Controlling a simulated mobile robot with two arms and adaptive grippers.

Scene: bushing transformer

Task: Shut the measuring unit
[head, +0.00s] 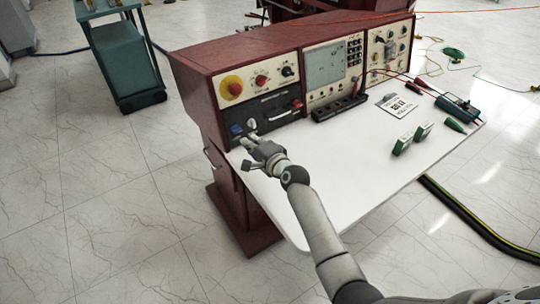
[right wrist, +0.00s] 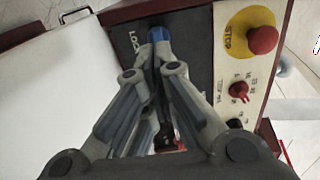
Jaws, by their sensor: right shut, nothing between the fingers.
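The measuring unit appears to be part of the dark red console (head: 190,75), which has cream and black front panels; I cannot tell which part is meant. Its black lower-left panel (head: 275,110) carries a blue knob (head: 236,129) and a pale knob (head: 252,123). My right gripper (head: 247,142) is shut and empty, right in front of this panel at its lower left. In the right wrist view, the fingertips (right wrist: 153,52) are close to the blue knob (right wrist: 157,34), beside "LOCK" lettering; contact is unclear. My left gripper is not in view.
A red stop button on a yellow disc (head: 232,86) sits above the black panel. The white worktop (head: 330,180) holds green blocks (head: 402,143), a label card (head: 397,104) and a teal device (head: 458,106) with leads. A teal cart (head: 125,60) stands at upper left.

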